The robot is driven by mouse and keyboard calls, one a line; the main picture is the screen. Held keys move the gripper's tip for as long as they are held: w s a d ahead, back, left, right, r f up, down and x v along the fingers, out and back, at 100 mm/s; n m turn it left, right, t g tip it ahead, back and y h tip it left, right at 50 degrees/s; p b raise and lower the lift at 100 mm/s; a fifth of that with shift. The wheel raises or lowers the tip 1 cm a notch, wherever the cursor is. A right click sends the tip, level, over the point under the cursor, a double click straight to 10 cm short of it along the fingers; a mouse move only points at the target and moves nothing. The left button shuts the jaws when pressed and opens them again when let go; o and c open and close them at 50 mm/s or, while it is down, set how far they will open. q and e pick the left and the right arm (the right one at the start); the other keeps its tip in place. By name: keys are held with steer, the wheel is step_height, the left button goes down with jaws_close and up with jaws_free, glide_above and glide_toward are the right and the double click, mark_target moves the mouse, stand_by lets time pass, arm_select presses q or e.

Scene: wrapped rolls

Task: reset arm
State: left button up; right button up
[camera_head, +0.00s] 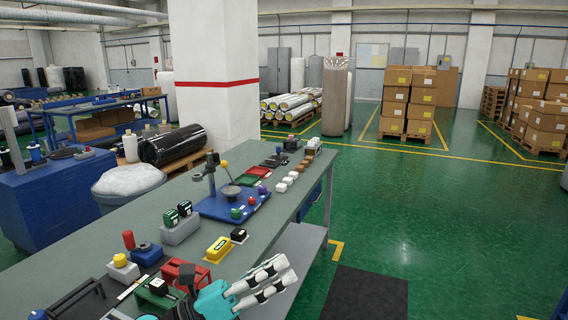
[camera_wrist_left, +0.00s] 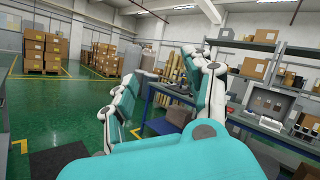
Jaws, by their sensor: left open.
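My left gripper (camera_head: 288,271) is white and black with a teal body. It reaches in at the bottom of the head view, over the near right edge of the grey-green workbench (camera_head: 290,208). Its fingers point right. In the left wrist view the two fingers of this gripper (camera_wrist_left: 162,68) stand apart with nothing between them. My right gripper is not in view.
A yellow box (camera_head: 218,249), a red holder (camera_head: 184,272) and a blue stand (camera_head: 228,203) are on the bench. A dark mat (camera_head: 364,294) lies on the green floor. Stacked cartons (camera_head: 408,100) stand farther back. Open floor lies right of the bench.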

arm_select(q)
steer(key=w+a+f+n+t+y, duration=0.2)
steer(key=a+f+n+t+y, duration=0.45)
steer(key=n, duration=0.65)
steer(key=w+a+f+n+t+y, duration=0.1)
steer(key=a+n+t+y, duration=0.4)
steer(key=n+y, duration=0.6)
steer(key=s+a+f+n+g+y, duration=0.35)
steer(key=a+f+n+g, duration=0.2)
steer(key=f+n, duration=0.45)
steer(key=s+a+f+n+g+h, duration=0.1)
steer(key=s+f+n+g, duration=0.3)
steer(key=s+f+g, duration=0.55)
steer(key=s+a+f+n+g, duration=0.1)
steer(key=s+f+n+g, duration=0.15)
steer(key=s+f, duration=1)
steer(key=f, duration=0.9)
steer(key=s+f, duration=0.2)
steer(key=f, duration=0.9)
steer(key=s+a+f+g, duration=0.2)
steer(key=s+a+f, duration=0.1)
steer(key=s+f, duration=1.3)
steer(key=shift+s+f, duration=0.4)
steer(key=shift+f, duration=0.1)
